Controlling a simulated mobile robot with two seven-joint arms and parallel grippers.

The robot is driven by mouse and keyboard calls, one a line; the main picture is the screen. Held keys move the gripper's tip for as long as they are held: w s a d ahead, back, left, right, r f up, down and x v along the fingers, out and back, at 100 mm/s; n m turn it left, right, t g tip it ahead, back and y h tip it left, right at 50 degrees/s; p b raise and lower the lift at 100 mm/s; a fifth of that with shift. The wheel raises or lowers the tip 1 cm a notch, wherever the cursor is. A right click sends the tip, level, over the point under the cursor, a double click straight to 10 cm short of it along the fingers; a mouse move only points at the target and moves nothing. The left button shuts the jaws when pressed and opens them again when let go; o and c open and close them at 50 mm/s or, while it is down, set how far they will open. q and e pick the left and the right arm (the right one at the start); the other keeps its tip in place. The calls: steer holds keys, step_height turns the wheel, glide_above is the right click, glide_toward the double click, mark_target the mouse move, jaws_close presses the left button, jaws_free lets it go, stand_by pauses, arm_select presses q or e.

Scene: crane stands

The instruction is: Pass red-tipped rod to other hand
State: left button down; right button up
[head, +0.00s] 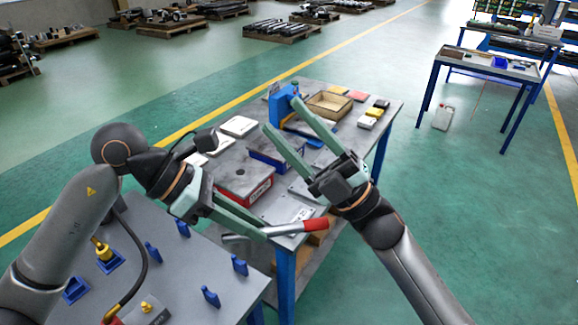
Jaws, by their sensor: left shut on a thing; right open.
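The red-tipped rod (300,227) is held roughly level above the near edge of the grey workbench (226,207), with its red end to the right and a bare metal end to the left. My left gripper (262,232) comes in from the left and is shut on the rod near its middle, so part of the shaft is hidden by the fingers. My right gripper (282,116) is open and empty. Its two long fingers are spread and point up and left over the bench, above and apart from the rod.
A red-sided box (243,182), a blue vise-like device (284,105) and a tan open box (328,105) stand on the workbench. A nearer grey table (190,275) carries blue holders. A tall table (492,66) stands at the back right. Green floor lies open between.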

arm_select(q)
steer(key=shift+r, duration=0.1)
arm_select(e)
steer(key=s+a+r+n+g, duration=0.5)
steer(key=s+a+n+g, duration=0.3)
steer(key=n+g, duration=0.85)
steer(key=s+a+n+g+h, duration=0.3)
steer(key=s+n+g+h, duration=0.1)
steer(key=s+n+g, duration=0.15)
steer(key=n+t+h, duration=0.6)
steer(key=t+h, duration=0.5)
steer(key=h, duration=0.8)
glide_toward(286, 226)
steer(key=f, duration=0.5)
steer(key=w+f, duration=0.1)
steer(key=f, duration=0.2)
steer(key=shift+a+f, duration=0.15)
steer(key=shift+f, duration=0.2)
